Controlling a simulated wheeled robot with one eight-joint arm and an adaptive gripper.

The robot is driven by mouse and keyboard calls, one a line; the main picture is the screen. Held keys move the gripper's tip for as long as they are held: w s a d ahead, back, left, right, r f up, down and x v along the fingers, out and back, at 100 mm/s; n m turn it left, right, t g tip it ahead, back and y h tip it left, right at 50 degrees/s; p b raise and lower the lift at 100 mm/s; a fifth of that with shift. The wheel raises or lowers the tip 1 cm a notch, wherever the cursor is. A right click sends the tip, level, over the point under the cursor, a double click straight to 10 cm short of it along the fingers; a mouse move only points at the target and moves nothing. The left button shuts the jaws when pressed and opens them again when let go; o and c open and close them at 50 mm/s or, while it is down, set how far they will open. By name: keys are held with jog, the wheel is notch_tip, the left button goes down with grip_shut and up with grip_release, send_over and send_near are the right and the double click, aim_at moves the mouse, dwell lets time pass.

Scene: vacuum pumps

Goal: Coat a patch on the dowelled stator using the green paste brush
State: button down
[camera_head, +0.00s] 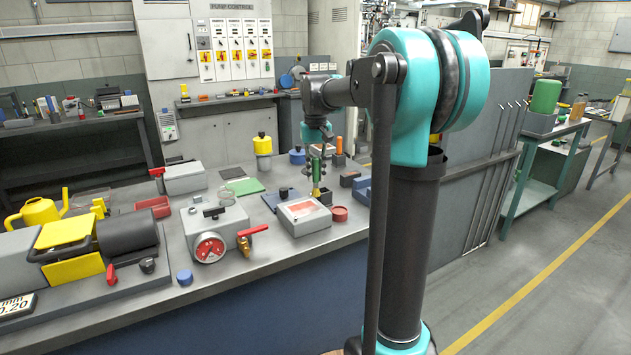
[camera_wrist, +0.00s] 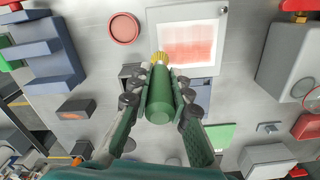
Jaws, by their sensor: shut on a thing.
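My gripper (camera_wrist: 160,85) is shut on the green handle of the paste brush (camera_wrist: 160,100). The brush's yellow bristles (camera_wrist: 160,58) point away from the wrist. In the head view the brush (camera_head: 316,171) hangs upright below my arm, at the back right of a grey block (camera_head: 303,231) with a reddish patch on its pale top. This block looks like the stator. The patch (camera_wrist: 187,43) also shows in the wrist view, with the bristles near its left edge. I cannot tell whether the bristles touch anything.
A round red dish (camera_head: 340,213) stands right of the block. A blue stepped block (camera_head: 362,190) is farther right. A grey housing with a red gauge (camera_head: 210,248) stands to the left. A green mat (camera_head: 245,186) lies behind. Dark small blocks stand close around the brush.

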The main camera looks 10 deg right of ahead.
aim_at(316, 157)
jog(key=shift+r, duration=2.7)
